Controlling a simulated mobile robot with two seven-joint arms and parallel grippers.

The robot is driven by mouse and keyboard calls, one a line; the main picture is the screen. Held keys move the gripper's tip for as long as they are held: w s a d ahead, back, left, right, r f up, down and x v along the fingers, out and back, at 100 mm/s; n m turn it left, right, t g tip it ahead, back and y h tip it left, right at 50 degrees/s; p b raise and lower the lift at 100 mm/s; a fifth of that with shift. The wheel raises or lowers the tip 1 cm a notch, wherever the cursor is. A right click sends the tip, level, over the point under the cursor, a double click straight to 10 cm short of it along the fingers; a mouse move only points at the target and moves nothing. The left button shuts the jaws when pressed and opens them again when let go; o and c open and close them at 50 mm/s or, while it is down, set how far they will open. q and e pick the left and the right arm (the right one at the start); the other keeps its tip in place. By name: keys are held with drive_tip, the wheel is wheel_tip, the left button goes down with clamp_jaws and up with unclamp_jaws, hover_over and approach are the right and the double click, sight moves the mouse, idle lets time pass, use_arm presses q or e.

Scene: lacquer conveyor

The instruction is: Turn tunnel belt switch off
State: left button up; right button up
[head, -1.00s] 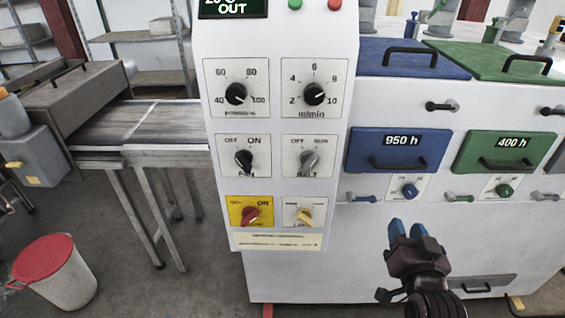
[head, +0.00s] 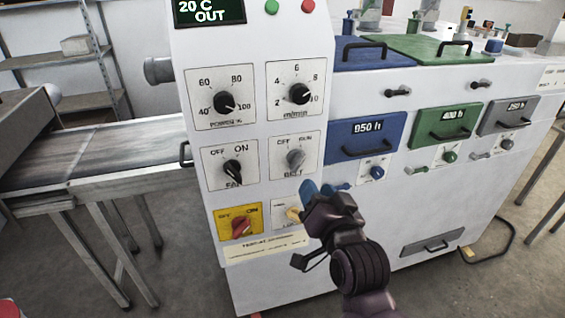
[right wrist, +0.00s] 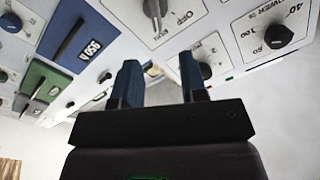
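The belt switch (head: 295,160) is a grey rotary knob on the white control panel (head: 205,60), on a plate marked OFF, RUN and BELT. Its handle leans up and right, toward RUN. It seems to be the light grey knob (right wrist: 154,8) at the top edge of the right wrist view. My right gripper (head: 318,190), with blue fingertips, is just below and right of the switch, partly covering the lamp switch plate. In the wrist view its fingers (right wrist: 160,85) are apart with nothing between them. My left gripper is not in view.
The black fan switch (head: 232,171) is left of the belt switch. A speed dial (head: 299,94) is above, and a red knob (head: 241,229) on yellow is lower left. The blue drawer (head: 365,136) is on the right. A conveyor (head: 100,150) is at left.

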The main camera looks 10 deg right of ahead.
sight(302, 161)
drive_tip(key=w, duration=1)
drive_tip(key=shift+w+f+p, duration=0.1)
drive_tip(key=shift+w+p, duration=0.3)
clamp_jaws()
